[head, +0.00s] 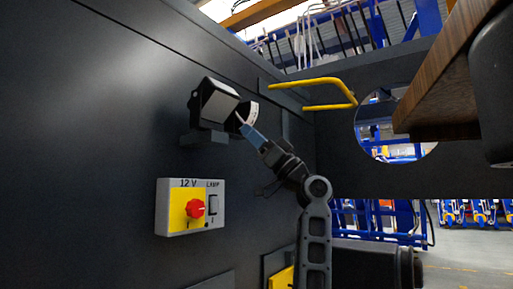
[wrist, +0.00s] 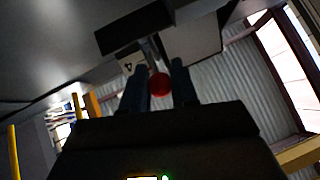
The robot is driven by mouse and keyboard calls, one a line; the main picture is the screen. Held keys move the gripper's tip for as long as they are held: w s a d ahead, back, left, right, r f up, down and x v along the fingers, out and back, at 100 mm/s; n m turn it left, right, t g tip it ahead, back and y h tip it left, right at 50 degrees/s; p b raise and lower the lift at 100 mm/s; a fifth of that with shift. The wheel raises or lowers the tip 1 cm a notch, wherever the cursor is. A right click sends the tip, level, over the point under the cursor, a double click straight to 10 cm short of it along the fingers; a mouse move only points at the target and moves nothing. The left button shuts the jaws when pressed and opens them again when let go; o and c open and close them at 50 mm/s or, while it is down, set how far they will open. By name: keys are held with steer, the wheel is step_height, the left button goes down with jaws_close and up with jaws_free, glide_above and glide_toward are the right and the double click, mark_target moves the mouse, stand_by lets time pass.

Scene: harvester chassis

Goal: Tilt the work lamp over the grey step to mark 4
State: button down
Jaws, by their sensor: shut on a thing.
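The work lamp (head: 216,103), a dark box with a pale grey face, sits on a bracket on the dark wall in the head view. A white scale plate (head: 249,112) is beside it. My gripper (head: 246,130) reaches up to the lamp's side. In the wrist view the fingers of my gripper (wrist: 157,88) are shut on a lever with a red ball knob (wrist: 159,84). The scale plate (wrist: 129,65) shows a 4 close to the lever. The lamp also shows in the wrist view (wrist: 192,38). I cannot tell exactly which mark the lamp points at.
A 12 V lamp switch box (head: 190,207) with a red knob is on the wall below the lamp. A yellow handrail (head: 315,84) juts out right of the lamp, near a round opening (head: 385,130). A wooden board (head: 445,75) hangs at upper right.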

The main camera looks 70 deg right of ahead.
steer(key=shift+w+d+f+b, duration=0.25)
steer(key=shift+w+f+b, duration=0.45)
steer(key=shift+w+b, duration=0.15)
steer(key=shift+w, duration=0.15)
steer(key=c, duration=0.9)
jaws_free()
steer(key=shift+v, duration=3.9)
